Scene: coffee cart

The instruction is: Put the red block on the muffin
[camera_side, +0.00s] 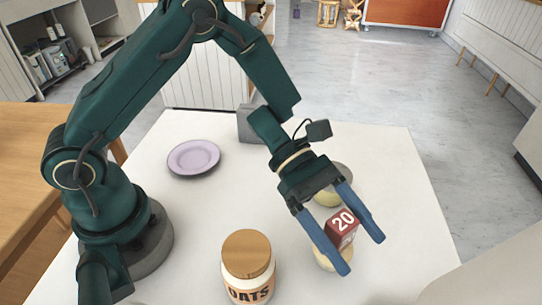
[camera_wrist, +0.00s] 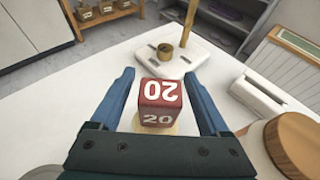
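The red block (camera_side: 342,228), marked 20, rests upright on a pale, round thing (camera_side: 326,261) that looks like the muffin, mostly hidden by the block and a finger. In the wrist view the red block (camera_wrist: 159,101) is centred between the fingers, with a sliver of the pale round thing (camera_wrist: 152,126) below it. My gripper (camera_side: 361,254) has its two blue fingers apart, one on either side of the block. In the wrist view my gripper (camera_wrist: 163,85) shows gaps between the block and both fingers, so it is open and holds nothing.
An oats jar (camera_side: 248,268) stands left of the fingers; its brown lid (camera_wrist: 297,143) shows at the right of the wrist view. A purple plate (camera_side: 194,157) and a grey box (camera_side: 249,124) are farther back. Another pale yellow thing (camera_side: 328,198) is partly behind my gripper. The table's right side is clear.

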